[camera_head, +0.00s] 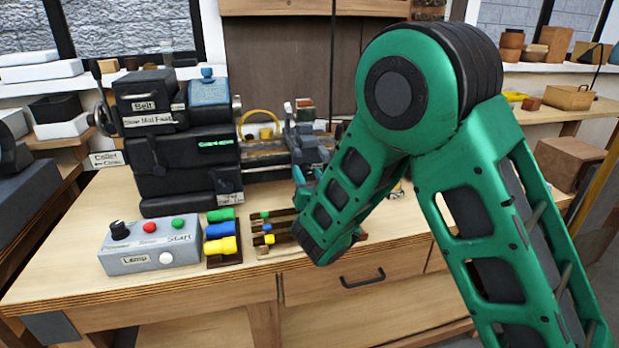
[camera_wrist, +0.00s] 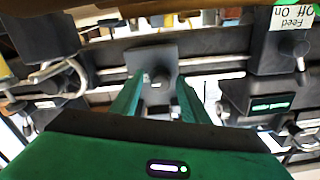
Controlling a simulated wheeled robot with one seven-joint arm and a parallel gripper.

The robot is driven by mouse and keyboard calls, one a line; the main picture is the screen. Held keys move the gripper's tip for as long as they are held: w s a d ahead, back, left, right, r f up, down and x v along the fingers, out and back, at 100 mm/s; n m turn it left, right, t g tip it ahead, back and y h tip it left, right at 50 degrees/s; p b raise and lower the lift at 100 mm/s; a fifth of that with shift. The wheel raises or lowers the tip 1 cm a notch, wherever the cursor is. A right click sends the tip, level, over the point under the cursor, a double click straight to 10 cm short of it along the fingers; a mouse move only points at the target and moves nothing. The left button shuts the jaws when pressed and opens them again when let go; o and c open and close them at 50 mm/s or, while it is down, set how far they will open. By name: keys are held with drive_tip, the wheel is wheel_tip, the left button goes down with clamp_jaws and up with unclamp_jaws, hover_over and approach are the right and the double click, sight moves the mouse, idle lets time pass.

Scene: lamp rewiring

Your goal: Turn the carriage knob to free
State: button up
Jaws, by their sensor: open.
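A small lathe stands on the wooden bench, with its black headstock (camera_head: 185,150) at the left and its bed and carriage (camera_head: 305,145) to the right, partly behind my arm. In the wrist view, my gripper (camera_wrist: 157,90) has its two green fingers apart, with a grey block (camera_wrist: 168,54) in front of and between them. A small dark round part on this block, perhaps the carriage knob (camera_wrist: 159,77), lies between the fingertips. I cannot tell whether the fingers touch it, nor read its setting. In the head view my arm hides most of the gripper.
A grey control box (camera_head: 150,247) with coloured buttons and a rack of coloured pieces (camera_head: 222,240) stand at the bench front. A bent handle (camera_wrist: 62,75) sits left in the wrist view; a feed label (camera_wrist: 292,30) is upper right. The bench's front left is clear.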

drive_tip(key=shift+w, duration=0.1)
clamp_jaws()
drive_tip(key=shift+n, duration=0.4)
drive_tip(key=n, duration=0.4)
drive_tip(key=shift+d+f, duration=0.1)
drive_tip(key=n, duration=1.3)
drive_tip(key=shift+d, duration=0.15)
